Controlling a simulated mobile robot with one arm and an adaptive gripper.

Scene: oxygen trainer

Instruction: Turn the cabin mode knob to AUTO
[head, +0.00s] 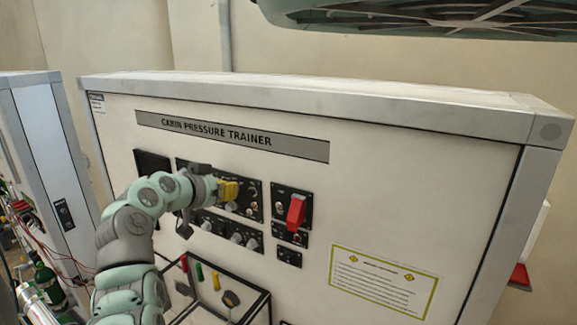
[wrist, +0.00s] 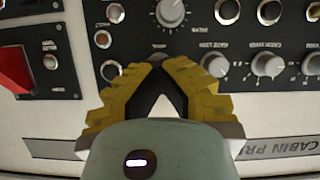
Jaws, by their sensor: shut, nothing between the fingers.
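My gripper (head: 229,190) is in front of the black control panel of the cabin pressure trainer, its yellow fingers together. In the wrist view my gripper (wrist: 160,68) is shut and empty, the fingertips over the panel face. A large grey knob (wrist: 170,12) with a dial scale lies beyond the fingertips at the top edge. Smaller grey knobs, one (wrist: 215,65) just right of the fingers and another (wrist: 268,65) farther right, form a row. The labels appear upside down and are too small to read, so I cannot tell which knob is cabin mode or where it points.
A red lever (head: 296,210) sticks out right of my gripper; it also shows at the wrist view's left edge (wrist: 14,70). Below the panel stands a black frame with coloured handles (head: 215,279). A yellow-edged notice (head: 383,283) is at lower right.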

